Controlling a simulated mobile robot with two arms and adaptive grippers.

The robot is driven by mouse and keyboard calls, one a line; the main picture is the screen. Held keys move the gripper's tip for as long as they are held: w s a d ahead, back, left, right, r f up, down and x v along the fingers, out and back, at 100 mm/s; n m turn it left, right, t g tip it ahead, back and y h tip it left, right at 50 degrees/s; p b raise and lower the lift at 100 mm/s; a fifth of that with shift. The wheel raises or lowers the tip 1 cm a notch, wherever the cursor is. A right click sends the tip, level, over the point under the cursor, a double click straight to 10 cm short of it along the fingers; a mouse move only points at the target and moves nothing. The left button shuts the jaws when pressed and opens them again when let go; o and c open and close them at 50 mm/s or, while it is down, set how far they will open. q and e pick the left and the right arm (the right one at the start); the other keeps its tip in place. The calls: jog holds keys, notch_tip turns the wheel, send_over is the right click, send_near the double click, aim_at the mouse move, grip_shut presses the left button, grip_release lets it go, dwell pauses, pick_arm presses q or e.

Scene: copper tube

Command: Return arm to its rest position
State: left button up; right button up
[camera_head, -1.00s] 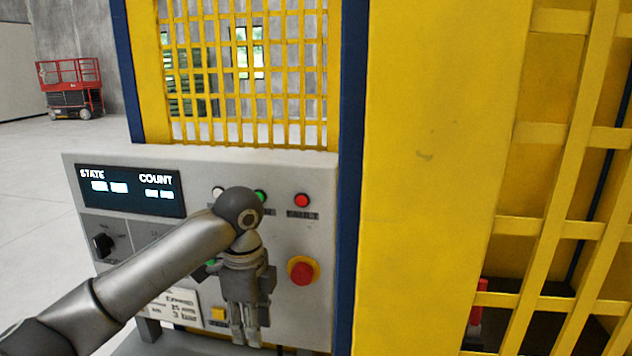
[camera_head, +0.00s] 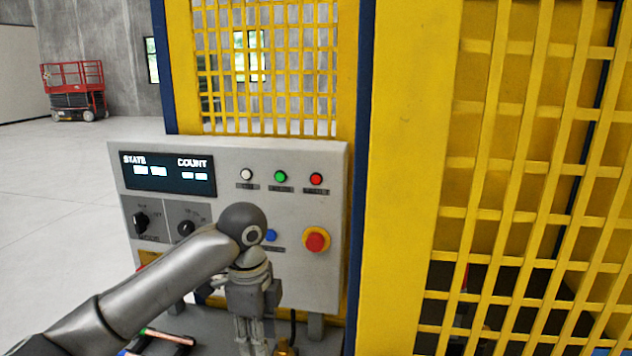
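My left arm reaches in from the lower left of the head view. My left gripper (camera_head: 252,335) points down in front of the lower part of a grey control panel (camera_head: 325,200). Its fingers look close together, but the fingertips are at the bottom of the view and I cannot tell whether they are open or shut. I see nothing held in it. My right arm and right gripper are not in view.
The panel has a display (camera_head: 170,174), several buttons, knobs and a red emergency stop (camera_head: 316,240). A yellow mesh guard (camera_head: 540,130) fills the right side. A grey shelf is below the panel. A red lift (camera_head: 75,90) stands far off on open floor.

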pick_arm(q)
jog(key=s+d+f+n+t+h, duration=0.1)
jog(key=s+d+f+n+h, duration=0.15)
jog(key=s+f, duration=0.4)
jog(key=s+d+f+n+h, duration=0.1)
jog(key=s+d+f+n, duration=0.3)
jog(key=f, duration=0.6)
jog(key=s+a+f+n+t+y, duration=0.1)
jog(key=s+a+f+n+y, duration=0.15)
jog(key=s+a+n, duration=0.5)
jog(key=s+a+f+n+t+y, duration=0.15)
jog(key=s+a+f+n, duration=0.25)
jog(key=s+a, duration=0.55)
notch_tip(320, 180, down, 33)
jog(key=s+g+b, duration=0.1)
jog(key=s+b, duration=0.1)
jog(key=b, duration=0.4)
jog(key=s+a+f+g+b, duration=0.1)
jog(key=s+f+b, duration=0.4)
jog(key=s+f, duration=1.1)
notch_tip(320, 180, down, 4)
jog(key=shift+s+a+f, duration=0.1)
jog(key=shift+s+a, duration=0.05)
jog(key=shift+a, duration=0.6)
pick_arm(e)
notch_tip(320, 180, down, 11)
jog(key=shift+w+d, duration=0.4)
pick_arm(q)
jog(key=shift+g, duration=0.25)
